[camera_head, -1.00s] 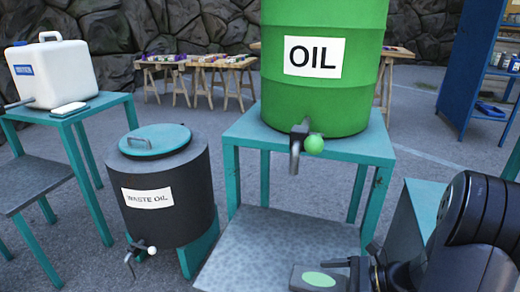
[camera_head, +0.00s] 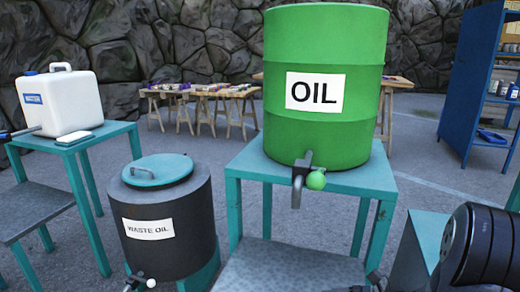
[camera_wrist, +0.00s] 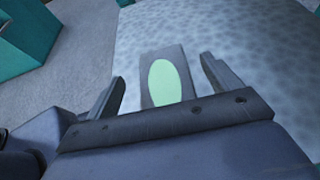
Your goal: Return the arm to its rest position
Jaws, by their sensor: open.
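My gripper (camera_wrist: 163,68) shows in the wrist view with its two dark fingers spread apart. A small grey block with a pale green oval (camera_wrist: 168,80) lies on the speckled grey surface (camera_wrist: 245,50) beyond and between the fingers. The jaws are not closed on it, and a gap shows on both sides. In the head view my dark arm fills the lower right corner. Only a dark bit of the gripper shows at the bottom edge there, and the block is out of that frame.
A green oil drum (camera_head: 325,130) with a tap stands on a teal table (camera_head: 235,200) above a low speckled platform (camera_head: 285,265). Left are a waste oil drum (camera_head: 170,225) and a white canister (camera_head: 68,100) on another table. A blue shelf (camera_head: 470,85) stands right.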

